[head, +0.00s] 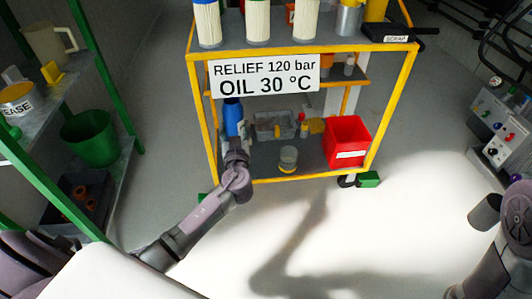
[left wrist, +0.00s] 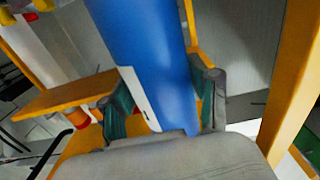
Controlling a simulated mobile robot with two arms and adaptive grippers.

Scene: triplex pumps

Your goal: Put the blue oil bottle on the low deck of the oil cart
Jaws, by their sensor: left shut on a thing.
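The blue oil bottle (head: 232,118) shows in the head view at the front left of the yellow-framed oil cart (head: 206,125), at the height of its lower part. My left gripper (head: 236,152) is shut on the bottle's lower part. In the left wrist view the blue bottle (left wrist: 150,55) stands between the two fingers of my left gripper (left wrist: 164,105). The grey low deck (head: 318,165) of the cart lies behind and beside the gripper. The bottle's base is hidden, so I cannot tell whether it touches the deck.
On the low deck are a red bin (head: 346,142), a clear tray (head: 272,125) and a small jar (head: 288,159). A sign (head: 263,76) hangs from the top deck above. A green-framed shelf (head: 95,75) stands left. Floor in front is clear.

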